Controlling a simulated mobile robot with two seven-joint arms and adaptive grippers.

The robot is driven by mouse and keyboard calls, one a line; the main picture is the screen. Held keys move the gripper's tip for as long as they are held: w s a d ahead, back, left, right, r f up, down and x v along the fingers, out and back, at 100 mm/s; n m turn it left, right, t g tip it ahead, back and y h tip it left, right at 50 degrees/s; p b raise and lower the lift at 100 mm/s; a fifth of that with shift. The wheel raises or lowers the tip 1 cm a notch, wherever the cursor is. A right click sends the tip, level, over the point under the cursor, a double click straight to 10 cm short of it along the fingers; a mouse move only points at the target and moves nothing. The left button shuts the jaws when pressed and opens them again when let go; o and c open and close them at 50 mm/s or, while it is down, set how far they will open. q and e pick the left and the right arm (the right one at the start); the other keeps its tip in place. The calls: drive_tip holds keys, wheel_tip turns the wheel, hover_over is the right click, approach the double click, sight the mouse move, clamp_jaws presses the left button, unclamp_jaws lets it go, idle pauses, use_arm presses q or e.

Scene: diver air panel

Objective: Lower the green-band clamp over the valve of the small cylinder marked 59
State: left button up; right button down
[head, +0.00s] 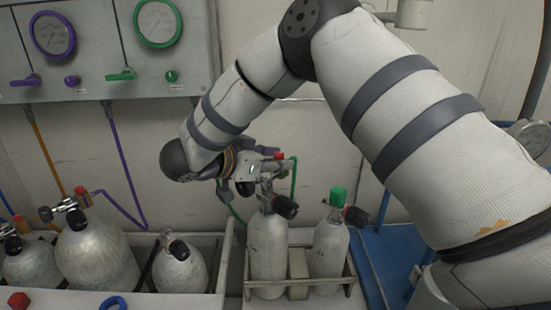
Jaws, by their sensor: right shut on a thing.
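My right gripper (246,172) is shut on a clamp (268,171) with a red knob and a green hose, just above a slim grey cylinder (268,246) in the right rack. The green band itself is hard to make out. That cylinder stands upright; its valve (283,205) has a black knob and is partly hidden by the clamp and gripper. I cannot tell whether clamp and valve touch. A second slim cylinder (329,250) with a green cap stands to its right. No number 59 is readable on any cylinder. My left gripper is out of view.
The rack (300,290) holds both slim cylinders close together. In the left trough stand several wider cylinders (97,258), one with a purple-hosed clamp (67,205) at its valve. The gauge panel (105,60) is on the wall behind. The green hose (294,180) hangs near my gripper.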

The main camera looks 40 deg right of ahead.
sight(271, 173)
idle(0.4)
drive_tip(key=shift+f, duration=0.85)
drive_tip(key=shift+f, duration=0.25)
idle(0.3)
drive_tip(key=shift+f, duration=0.45)
drive_tip(key=shift+f, duration=0.35)
idle(0.8)
drive_tip(key=c, duration=1.1)
unclamp_jaws()
drive_tip(key=shift+f, duration=0.1)
drive_tip(key=v, duration=1.2)
drive_tip(key=shift+a, duration=0.1)
